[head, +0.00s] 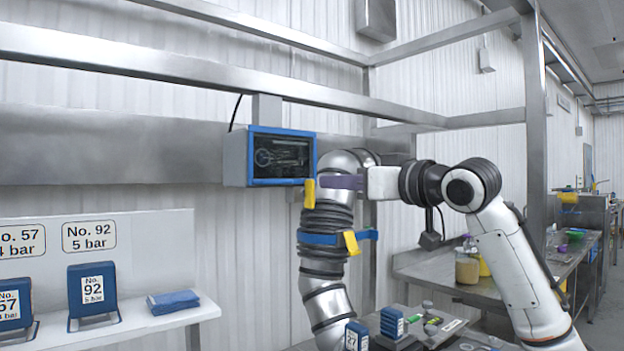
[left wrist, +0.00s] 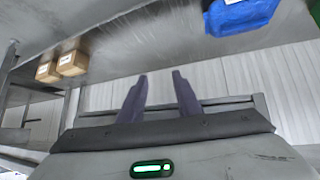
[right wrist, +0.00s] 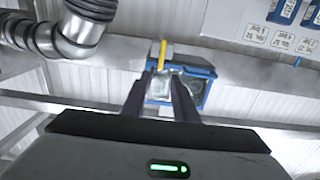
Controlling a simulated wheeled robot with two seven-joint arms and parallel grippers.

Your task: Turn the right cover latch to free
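A thick silver and dark ribbed pipe has a blue band (head: 318,239) with a yellow latch handle (head: 351,243) at its right side. A second yellow handle (head: 309,193) stands upright higher up, by the pipe's left edge. My right gripper (head: 322,182) reaches across the pipe from the right, its purple fingers close to this upper handle. My left gripper (left wrist: 160,73) is open and empty, away from the latches.
A blue-framed screen (head: 283,158) hangs left of the pipe. Steel frame beams (head: 200,72) cross above. A worktop at right carries jars (head: 467,268).

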